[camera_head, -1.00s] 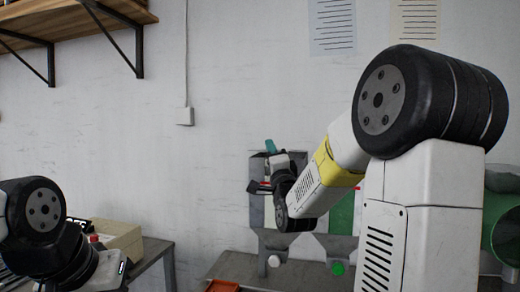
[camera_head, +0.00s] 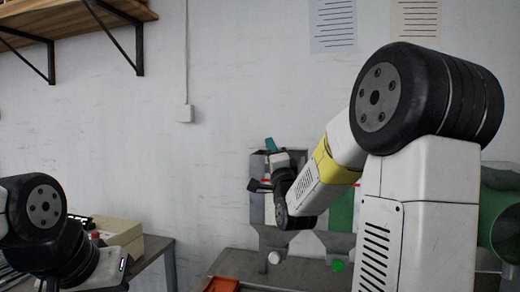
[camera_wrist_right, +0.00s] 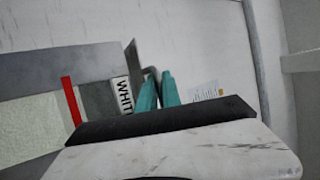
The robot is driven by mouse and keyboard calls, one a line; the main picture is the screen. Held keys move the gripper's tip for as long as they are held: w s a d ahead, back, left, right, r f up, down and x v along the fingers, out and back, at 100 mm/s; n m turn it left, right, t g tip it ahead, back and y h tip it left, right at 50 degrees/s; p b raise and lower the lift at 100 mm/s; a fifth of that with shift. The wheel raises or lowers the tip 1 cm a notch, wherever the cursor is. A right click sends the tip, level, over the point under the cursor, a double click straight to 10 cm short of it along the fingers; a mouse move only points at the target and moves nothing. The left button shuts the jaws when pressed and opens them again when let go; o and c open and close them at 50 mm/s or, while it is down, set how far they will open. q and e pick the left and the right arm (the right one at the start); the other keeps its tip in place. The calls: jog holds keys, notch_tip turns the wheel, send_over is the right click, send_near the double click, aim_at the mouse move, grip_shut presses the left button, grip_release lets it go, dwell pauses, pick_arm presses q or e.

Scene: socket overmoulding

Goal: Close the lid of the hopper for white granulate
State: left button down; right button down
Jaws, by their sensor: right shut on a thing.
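The hopper for white granulate (camera_head: 257,214) is a grey box against the back wall, largely hidden behind my right wrist. In the right wrist view its pale window (camera_wrist_right: 30,125), a red strip and a label reading "WHIT" (camera_wrist_right: 122,96) show. A grey plate, apparently its lid (camera_wrist_right: 134,62), stands raised at the hopper's edge. My right gripper (camera_wrist_right: 157,90) has teal fingertips close together at this plate and is shut on it; the exact contact is hard to see. In the head view its teal tip (camera_head: 271,144) shows at the hopper's top. My left gripper is out of view.
A green-fronted hopper (camera_head: 342,212) stands to the right, partly behind my right arm. A white knob (camera_head: 274,258) and a green knob (camera_head: 338,265) sit below the hoppers. A beige box (camera_head: 122,235) stands on the left table.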

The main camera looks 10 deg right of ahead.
jog(key=shift+a, duration=0.2)
dwell(0.6)
jog(key=c, duration=1.5)
grip_release()
jog(key=shift+s+r, duration=0.1)
jog(key=shift+s, duration=0.1)
jog(key=shift+w, duration=0.1)
jog(key=shift+f, duration=0.2)
jog(key=shift+d+f, duration=0.15)
jog(key=shift+f, duration=0.35)
jog(key=s+f, duration=0.1)
jog(key=f, duration=0.1)
jog(key=s+d+f, duration=0.1)
jog(key=f, duration=0.1)
jog(key=s+d+f, duration=0.1)
jog(key=f, duration=0.2)
jog(key=shift+s+d, duration=0.1)
jog(key=shift+s, duration=0.05)
